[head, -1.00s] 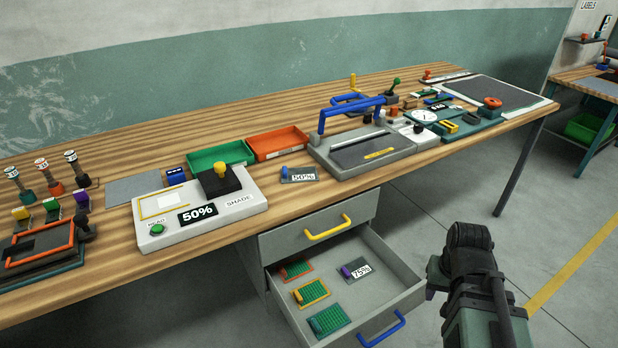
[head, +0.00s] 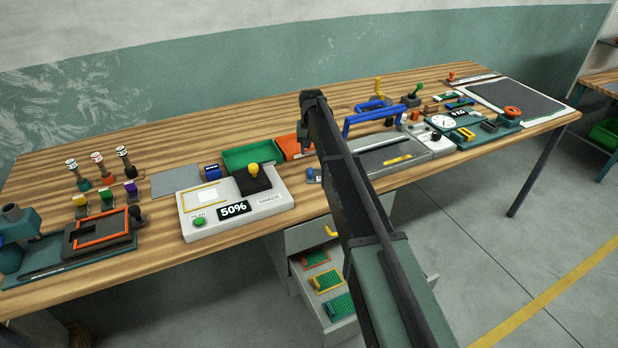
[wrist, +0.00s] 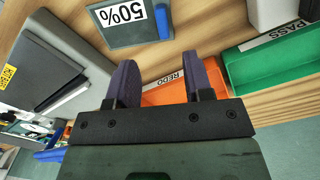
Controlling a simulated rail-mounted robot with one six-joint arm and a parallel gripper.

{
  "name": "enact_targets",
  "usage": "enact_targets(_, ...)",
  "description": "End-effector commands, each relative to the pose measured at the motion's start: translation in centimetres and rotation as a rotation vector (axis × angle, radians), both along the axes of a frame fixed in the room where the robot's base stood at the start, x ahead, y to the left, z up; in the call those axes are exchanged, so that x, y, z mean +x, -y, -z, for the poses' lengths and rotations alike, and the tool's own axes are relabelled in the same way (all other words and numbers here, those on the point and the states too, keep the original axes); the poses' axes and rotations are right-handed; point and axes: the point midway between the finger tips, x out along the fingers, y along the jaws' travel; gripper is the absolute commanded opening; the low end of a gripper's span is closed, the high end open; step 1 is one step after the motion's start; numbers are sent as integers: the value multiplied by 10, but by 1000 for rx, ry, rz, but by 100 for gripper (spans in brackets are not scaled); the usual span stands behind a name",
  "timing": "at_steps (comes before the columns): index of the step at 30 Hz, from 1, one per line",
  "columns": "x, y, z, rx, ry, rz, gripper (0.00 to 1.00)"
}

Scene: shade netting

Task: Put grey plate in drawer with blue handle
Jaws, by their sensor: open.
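The grey plate with a 50% label and a blue knob lies on the bench; in the head view only its left end (head: 312,176) shows past my arm. In the wrist view the plate (wrist: 122,30) is at the top, beyond my fingertips and apart from them. The lower drawer (head: 344,329) is pulled open below the bench, with several coloured-edged green plates inside. Its blue handle is hidden behind my arm.
An orange REDO tray (wrist: 165,93) and a green PASS tray (wrist: 268,68) are close to my fingers. The grey device with the blue bar handle (head: 385,153) and the white 50% unit (head: 245,215) flank the plate. The upper drawer (head: 305,236) with the yellow handle is shut.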

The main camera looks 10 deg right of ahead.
Motion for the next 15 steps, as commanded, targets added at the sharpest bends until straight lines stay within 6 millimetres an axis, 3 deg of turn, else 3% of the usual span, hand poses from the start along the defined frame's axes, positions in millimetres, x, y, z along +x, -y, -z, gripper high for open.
enact_targets(1, 0, 0, 22, 0, 0, -1, 47)
enact_targets(3, 0, 0, 36, 0, 0, -1, 47)
enact_targets(6, 0, 0, 46, 0, 0, -1, 47)
enact_targets(11, 0, -1, 46, 0, 0, -1, 47)
enact_targets(15, 1, -2, 71, 0, 0, -1, 47)
